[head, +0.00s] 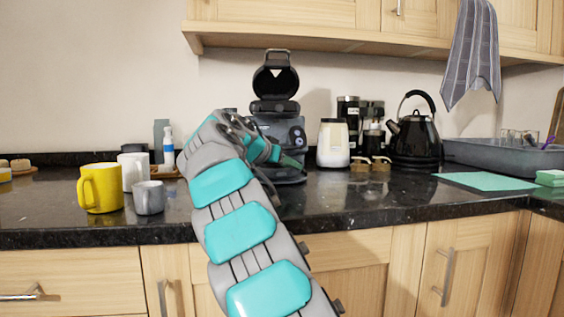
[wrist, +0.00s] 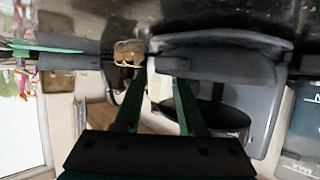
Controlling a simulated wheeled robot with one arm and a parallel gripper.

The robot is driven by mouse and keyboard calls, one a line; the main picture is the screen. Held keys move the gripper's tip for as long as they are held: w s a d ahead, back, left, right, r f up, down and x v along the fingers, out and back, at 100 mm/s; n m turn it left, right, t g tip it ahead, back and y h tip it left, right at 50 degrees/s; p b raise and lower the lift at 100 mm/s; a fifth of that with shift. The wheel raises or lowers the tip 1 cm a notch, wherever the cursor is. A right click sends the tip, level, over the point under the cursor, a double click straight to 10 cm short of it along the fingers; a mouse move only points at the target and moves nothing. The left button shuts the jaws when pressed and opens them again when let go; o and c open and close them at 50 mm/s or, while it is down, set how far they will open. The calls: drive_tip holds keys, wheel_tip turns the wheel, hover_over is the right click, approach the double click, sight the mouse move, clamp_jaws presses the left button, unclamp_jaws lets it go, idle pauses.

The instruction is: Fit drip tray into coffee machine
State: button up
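The dark coffee machine (head: 292,128) stands on the counter against the wall with its top lid (head: 275,82) raised. My arm covers part of its left and lower front. My gripper (head: 294,165) is low at the machine's front right. In the wrist view, which is upside down, its two green fingers (wrist: 156,76) are apart with nothing visibly gripped between them. A grey rounded slab (wrist: 215,64) lies close to the right-hand fingertip, low over the counter. It may be the drip tray or the machine's foot; I cannot tell which, nor whether the finger touches it.
A cream-coloured jar (head: 333,143), small wooden-topped pots (head: 361,164) and a black kettle (head: 414,138) stand to the right. A yellow mug (head: 101,188), white mug (head: 133,170) and grey mug (head: 149,198) stand left. The counter front (head: 345,205) is clear.

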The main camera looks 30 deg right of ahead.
drive_tip(key=shift+x, duration=1.9)
drive_tip(key=shift+a, duration=0.1)
drive_tip(key=shift+c, duration=0.2)
clamp_jaws()
drive_tip(key=shift+f, duration=0.1)
drive_tip(key=shift+o, duration=0.2)
unclamp_jaws()
